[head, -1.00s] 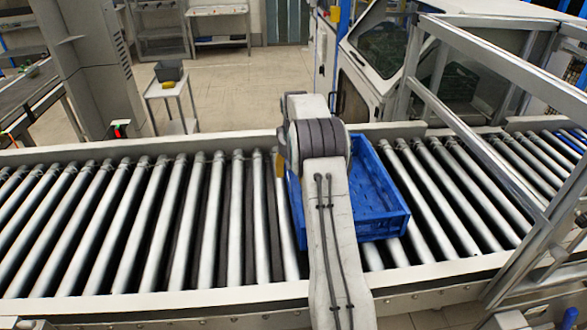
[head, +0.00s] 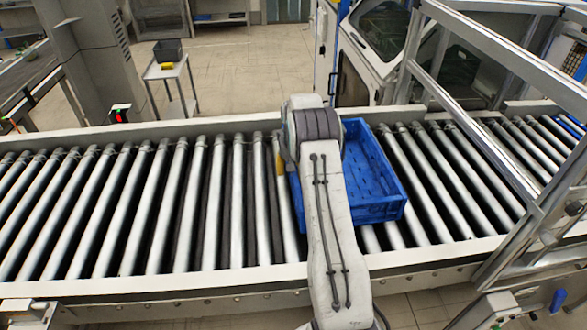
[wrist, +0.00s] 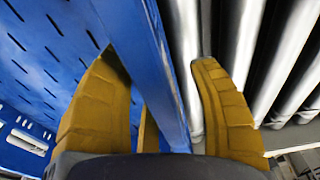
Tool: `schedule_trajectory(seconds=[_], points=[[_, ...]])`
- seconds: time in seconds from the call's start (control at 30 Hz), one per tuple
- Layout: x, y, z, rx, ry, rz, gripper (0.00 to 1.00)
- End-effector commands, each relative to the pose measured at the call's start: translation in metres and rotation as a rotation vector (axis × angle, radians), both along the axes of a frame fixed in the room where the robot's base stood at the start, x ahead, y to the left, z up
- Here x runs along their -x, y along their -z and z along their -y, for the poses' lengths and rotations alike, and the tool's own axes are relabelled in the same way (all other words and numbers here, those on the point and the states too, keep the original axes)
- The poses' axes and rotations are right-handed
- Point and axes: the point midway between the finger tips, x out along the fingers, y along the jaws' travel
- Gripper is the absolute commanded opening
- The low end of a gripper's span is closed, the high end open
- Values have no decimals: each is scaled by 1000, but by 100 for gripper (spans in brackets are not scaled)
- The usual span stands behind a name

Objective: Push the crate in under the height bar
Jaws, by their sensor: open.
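The blue crate (head: 388,207) sits on the conveyor rollers, right of the middle in the head view, partly hidden behind my arm. My gripper (wrist: 160,105) is at the crate's left side, and in the head view only a bit of yellow finger shows. In the wrist view its two yellow fingers are apart, with the crate's blue wall (wrist: 150,60) between them. One finger is on the crate's inner side, the other over the rollers. A grey metal frame (head: 505,62) spans the conveyor to the right of the crate. I cannot tell which beam is the height bar.
Bare rollers (head: 190,200) lie left of the crate, and more lie between it and the frame. Side rails (head: 190,284) edge the conveyor. A grey column (head: 85,60) and a small side table (head: 168,72) stand behind it.

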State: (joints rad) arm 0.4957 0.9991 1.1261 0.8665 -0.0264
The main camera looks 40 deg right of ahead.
Motion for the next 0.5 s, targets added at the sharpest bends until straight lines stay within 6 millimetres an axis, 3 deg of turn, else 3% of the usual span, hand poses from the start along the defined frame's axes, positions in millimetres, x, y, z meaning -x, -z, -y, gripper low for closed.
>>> schedule_trajectory(seconds=[0.13,0.5], points=[[0,0,0,0,0,0,55],[0,0,0,0,0,0,22]])
